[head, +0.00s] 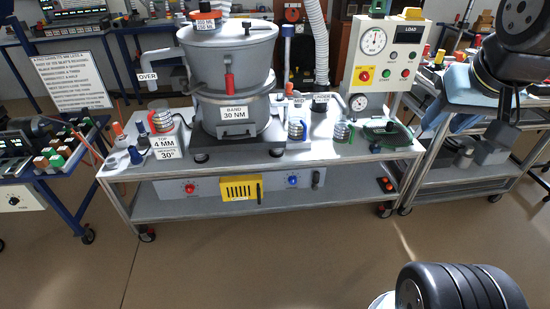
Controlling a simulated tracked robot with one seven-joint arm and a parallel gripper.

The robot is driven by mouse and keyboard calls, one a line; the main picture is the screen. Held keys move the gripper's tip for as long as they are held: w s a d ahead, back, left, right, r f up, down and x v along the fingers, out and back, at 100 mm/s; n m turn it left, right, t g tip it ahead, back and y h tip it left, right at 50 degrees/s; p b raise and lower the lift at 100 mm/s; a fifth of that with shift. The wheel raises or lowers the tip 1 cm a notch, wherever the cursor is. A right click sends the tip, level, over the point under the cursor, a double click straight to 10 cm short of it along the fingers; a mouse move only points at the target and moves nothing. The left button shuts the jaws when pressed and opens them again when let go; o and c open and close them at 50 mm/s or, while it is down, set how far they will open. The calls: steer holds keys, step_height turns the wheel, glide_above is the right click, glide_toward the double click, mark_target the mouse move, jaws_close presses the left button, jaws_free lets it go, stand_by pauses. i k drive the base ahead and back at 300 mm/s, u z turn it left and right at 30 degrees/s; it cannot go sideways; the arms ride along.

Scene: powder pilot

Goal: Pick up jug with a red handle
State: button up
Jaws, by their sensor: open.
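I cannot make out for certain a jug with a red handle. A red upright handle (229,81) shows on the front of the large grey sieve vessel (232,52), but it looks like a clamp on that vessel. Small pale cups (134,155) stand at the bench's left end, with no red handle clear on them. The end of my arm hangs at the upper right, over the right cart. My gripper (509,101) appears there, open, with nothing visible between its fingers; its detail is dark and partly hidden.
The grey wheeled bench (290,208) carries the vessel, coiled springs (297,130) and a gauge panel (386,55). A blue-framed table with a sign (70,82) stands left.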

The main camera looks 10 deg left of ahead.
mark_target(159, 118)
steer(key=k, duration=1.2)
steer(key=u, duration=0.5)
steer(key=i, duration=1)
steer(key=z, duration=0.05)
